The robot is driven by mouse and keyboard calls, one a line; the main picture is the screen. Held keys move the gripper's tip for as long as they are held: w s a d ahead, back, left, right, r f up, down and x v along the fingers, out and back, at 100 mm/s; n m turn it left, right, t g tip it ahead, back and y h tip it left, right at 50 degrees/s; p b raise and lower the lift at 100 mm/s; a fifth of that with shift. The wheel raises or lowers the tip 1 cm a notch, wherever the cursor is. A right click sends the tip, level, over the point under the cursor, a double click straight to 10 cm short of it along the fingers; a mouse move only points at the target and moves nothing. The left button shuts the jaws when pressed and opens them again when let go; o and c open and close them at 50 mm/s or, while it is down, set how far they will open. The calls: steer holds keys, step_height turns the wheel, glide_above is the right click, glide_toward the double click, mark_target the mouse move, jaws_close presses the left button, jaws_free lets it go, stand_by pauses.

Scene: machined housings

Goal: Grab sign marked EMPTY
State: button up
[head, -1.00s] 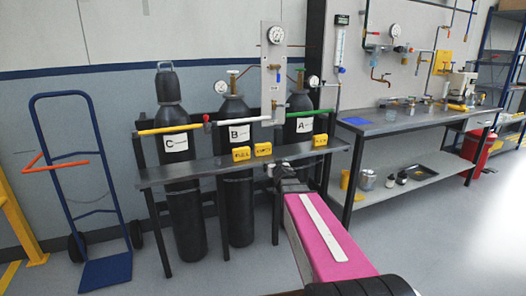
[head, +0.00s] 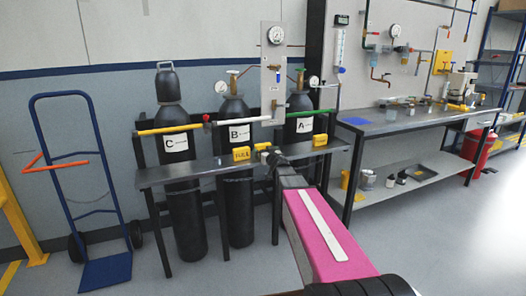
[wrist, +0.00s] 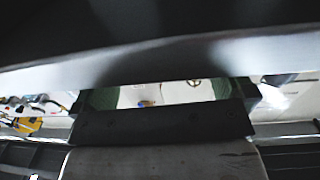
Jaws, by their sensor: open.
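Three yellow signs stand along the grey shelf in front of the gas cylinders in the head view. The left sign (head: 241,154) appears to read FULL. The middle sign (head: 262,147) is mostly covered by my gripper; its lettering is hidden now, though it looked like EMPTY in the earlier frame. The right sign (head: 320,140) has lettering too small to read surely. My gripper (head: 273,156) is at the middle sign, overlapping it in the picture; contact cannot be told. In the wrist view my gripper (wrist: 165,97) is open, and no sign is clearly visible between its fingers.
The shelf (head: 208,170) runs before cylinders C (head: 176,142), B (head: 238,130) and A (head: 303,125). A grey valve panel (head: 273,70) rises behind the middle sign. A workbench (head: 415,122) stands to the right, a blue hand truck (head: 65,150) to the left.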

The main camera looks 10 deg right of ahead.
mark_target(264, 148)
steer(key=w, duration=0.4)
steer(key=shift+w+a+r, duration=0.2)
steer(key=shift+a+r, duration=0.15)
steer(key=c, duration=0.6)
steer(key=shift+c, duration=0.2)
